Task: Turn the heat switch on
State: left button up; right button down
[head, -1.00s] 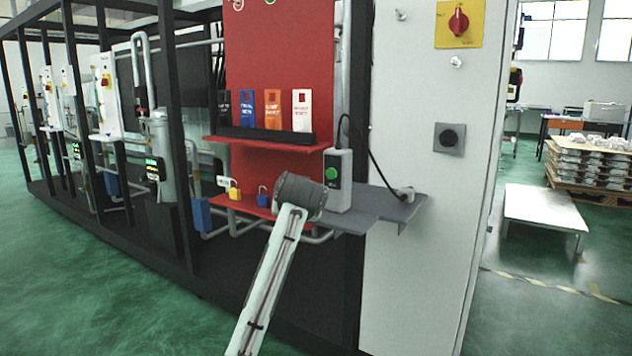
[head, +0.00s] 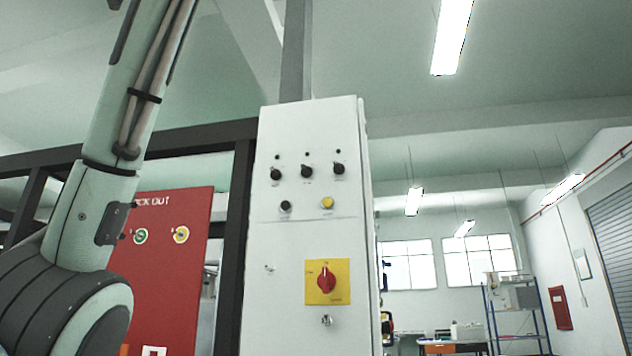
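A white control cabinet (head: 300,240) stands in the middle of the head view. Near its top is a row of three black rotary switches: left (head: 276,174), middle (head: 307,171) and right (head: 339,169). Below them are a black button (head: 285,206) and a yellow button (head: 327,203). Lower down, a red rotary handle (head: 326,279) sits on a yellow plate (head: 341,268). The labels are too small to read, so I cannot tell which is the heat switch. One of my arms rises at the left. Neither gripper shows.
A red lockout board (head: 165,275) is partly hidden behind my arm. A dark frame (head: 235,230) adjoins the cabinet's left side. Shelving (head: 517,310) and a table (head: 452,347) stand far back at the right. The space before the cabinet looks clear.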

aim_at(338, 169)
jog(key=i+j+z, duration=0.15)
jog(key=i, duration=0.3)
jog(key=i+j+z, duration=0.15)
jog(key=i, duration=0.3)
jog(key=i+j+z, duration=0.15)
jog(key=i, duration=0.25)
jog(key=z, duration=1.1)
